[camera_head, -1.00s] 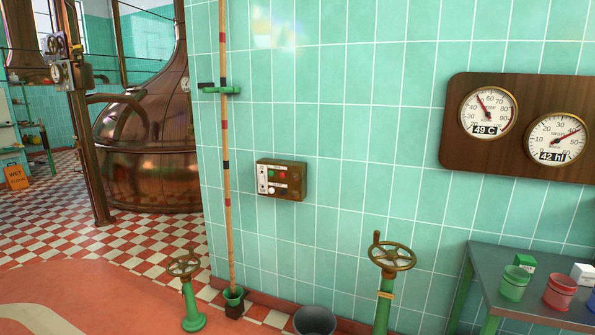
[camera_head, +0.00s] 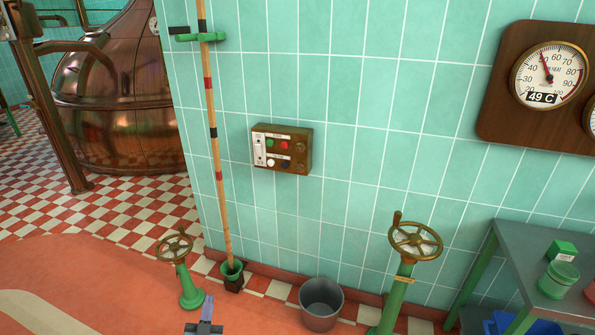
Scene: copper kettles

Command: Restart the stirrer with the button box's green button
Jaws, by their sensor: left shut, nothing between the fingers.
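The button box (camera_head: 304,150) is a brown box on the teal tiled wall, near the middle of the head view. Its green button (camera_head: 270,143) is at the upper left of the face, beside a red button (camera_head: 284,145). A white and a black button sit below them. My left gripper (camera_head: 207,303) shows at the bottom edge, shut and empty, well below the box and apart from it. My right gripper is out of view.
A striped pole (camera_head: 215,150) stands left of the box. Below are two valve handwheels (camera_head: 415,240) on green stands and a grey bucket (camera_head: 320,305). A metal table (camera_head: 520,245) is at right. The wall around the box is clear.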

